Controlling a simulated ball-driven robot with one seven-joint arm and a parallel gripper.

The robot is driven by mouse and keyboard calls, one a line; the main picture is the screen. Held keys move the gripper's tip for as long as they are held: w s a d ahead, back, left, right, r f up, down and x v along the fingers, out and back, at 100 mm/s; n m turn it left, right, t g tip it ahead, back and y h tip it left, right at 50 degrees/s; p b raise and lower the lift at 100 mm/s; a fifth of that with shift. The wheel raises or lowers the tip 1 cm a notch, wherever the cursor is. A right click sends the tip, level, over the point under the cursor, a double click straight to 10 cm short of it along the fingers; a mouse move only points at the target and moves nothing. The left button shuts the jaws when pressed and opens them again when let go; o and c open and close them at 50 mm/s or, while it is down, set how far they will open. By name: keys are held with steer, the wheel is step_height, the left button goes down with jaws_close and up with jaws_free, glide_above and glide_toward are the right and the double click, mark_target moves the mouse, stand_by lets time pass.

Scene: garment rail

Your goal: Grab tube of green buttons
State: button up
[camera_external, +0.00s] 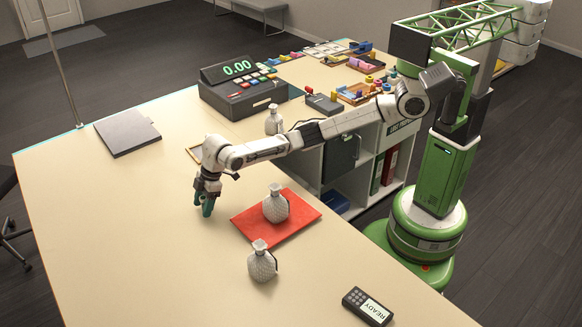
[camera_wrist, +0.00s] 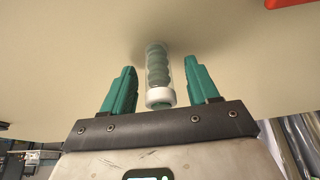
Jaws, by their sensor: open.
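The tube of green buttons (camera_wrist: 158,72) is clear with a white cap at its near end, and shows in the wrist view. It lies between the two teal fingers of my gripper (camera_wrist: 161,88), with a visible space on each side. My gripper is open. In the external view my gripper (camera_external: 207,207) points down close above the tabletop, left of the red mat. The tube is hidden or too small to make out there.
The red mat (camera_external: 300,221) carries a textured bottle (camera_external: 276,205). Another bottle (camera_external: 262,263) stands in front of it, and a third (camera_external: 273,121) stands behind my arm. A cash register (camera_external: 243,95) stands at the back. The table (camera_external: 110,220) left of my gripper is clear.

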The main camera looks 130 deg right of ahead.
steer(key=shift+w+f, duration=0.1)
steer(key=shift+f, duration=0.15)
steer(key=shift+c, duration=0.3)
steer(key=c, duration=1)
steer(key=shift+r, duration=0.1)
